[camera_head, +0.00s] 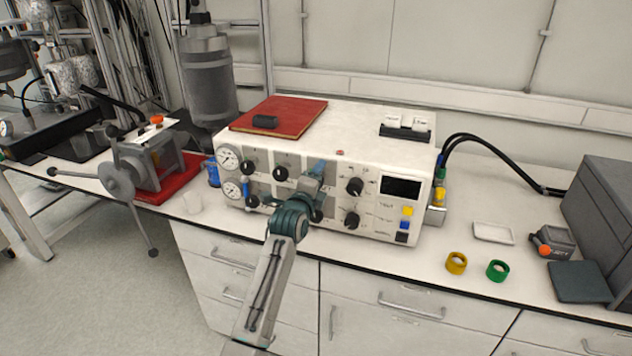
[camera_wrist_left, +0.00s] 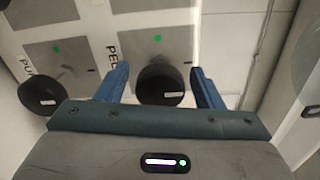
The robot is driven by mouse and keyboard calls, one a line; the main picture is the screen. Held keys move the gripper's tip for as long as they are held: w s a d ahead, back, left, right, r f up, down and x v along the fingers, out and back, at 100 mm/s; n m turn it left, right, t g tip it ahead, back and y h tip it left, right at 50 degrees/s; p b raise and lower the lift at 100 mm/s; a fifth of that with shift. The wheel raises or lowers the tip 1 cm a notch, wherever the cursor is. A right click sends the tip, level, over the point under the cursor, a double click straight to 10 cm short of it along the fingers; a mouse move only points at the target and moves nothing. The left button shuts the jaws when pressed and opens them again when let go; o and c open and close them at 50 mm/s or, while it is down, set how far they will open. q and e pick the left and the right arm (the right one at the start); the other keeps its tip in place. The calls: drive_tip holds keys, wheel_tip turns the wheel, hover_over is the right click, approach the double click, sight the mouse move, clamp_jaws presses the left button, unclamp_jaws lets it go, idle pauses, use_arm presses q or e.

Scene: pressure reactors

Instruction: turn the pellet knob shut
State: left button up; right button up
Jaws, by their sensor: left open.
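The pellet knob (camera_wrist_left: 160,82) is a black round knob on a grey panel section in the left wrist view. The lettering "PEL" shows beside it, partly cut off, and a green dot (camera_wrist_left: 158,38) sits above it. My left gripper (camera_wrist_left: 160,70) is open, with one blue finger on each side of the knob. Small gaps seem to remain between fingers and knob. In the head view my left gripper (camera_head: 314,176) is at the front of the white control unit (camera_head: 370,140) and hides the knob there. My right gripper is not in view.
Another black knob (camera_wrist_left: 42,92), by a "PU" label, is close to the left finger. The front panel also carries gauges (camera_head: 229,158), several other knobs (camera_head: 355,187) and a dark display (camera_head: 401,187). Yellow (camera_head: 456,262) and green (camera_head: 498,270) rings lie on the bench to the right.

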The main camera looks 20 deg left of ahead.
use_arm(q)
drive_tip(key=s+b, duration=0.2)
drive_tip(key=s, duration=0.8)
drive_tip(key=shift+s+a+b, duration=0.15)
drive_tip(key=shift+s+b, duration=0.25)
